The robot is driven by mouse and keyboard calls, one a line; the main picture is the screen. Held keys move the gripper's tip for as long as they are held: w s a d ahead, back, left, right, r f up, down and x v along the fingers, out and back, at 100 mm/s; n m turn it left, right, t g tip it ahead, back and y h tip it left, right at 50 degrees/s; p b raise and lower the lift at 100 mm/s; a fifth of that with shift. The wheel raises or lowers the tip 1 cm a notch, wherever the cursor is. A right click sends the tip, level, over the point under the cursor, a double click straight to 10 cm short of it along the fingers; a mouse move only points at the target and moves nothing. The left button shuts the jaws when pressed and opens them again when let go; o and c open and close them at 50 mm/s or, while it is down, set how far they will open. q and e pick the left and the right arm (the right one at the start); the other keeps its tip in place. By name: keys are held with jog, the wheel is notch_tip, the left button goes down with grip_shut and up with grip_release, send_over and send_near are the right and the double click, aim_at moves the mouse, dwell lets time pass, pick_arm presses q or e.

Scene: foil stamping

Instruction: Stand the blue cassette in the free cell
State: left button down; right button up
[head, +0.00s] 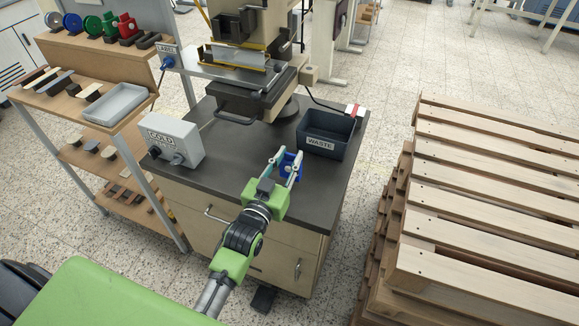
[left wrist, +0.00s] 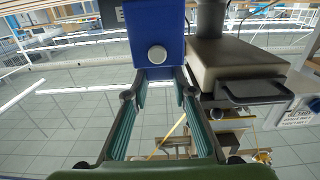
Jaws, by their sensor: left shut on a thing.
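The blue cassette (head: 291,165) is between the fingers of my left gripper (head: 285,163), above the dark top of the cabinet. In the left wrist view the blue cassette (left wrist: 158,20) is upright beyond the fingertips of my left gripper (left wrist: 160,88), with a pale round knob facing the camera. The gripper is shut on it. At the upper left of the head view, a wooden rack (head: 150,72) carries a row of coloured reels and a red cassette (head: 127,26). I cannot make out which cell is free. My right gripper is not in view.
The stamping press (head: 238,107) stands at the back of the dark worktop (head: 215,178). A grey tray (head: 112,103) sits on the shelf. Stacked pallets (head: 480,200) fill the right.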

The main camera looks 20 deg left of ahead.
aim_at(288, 171)
pick_arm(q)
jog(key=shift+w+f, duration=0.5)
jog(key=shift+f, duration=1.55)
jog(key=c, duration=2.1)
grip_release()
jog(key=shift+f+b, duration=0.2)
jog(key=shift+b, duration=0.1)
jog(key=o, duration=0.4)
jog(key=shift+r, duration=0.15)
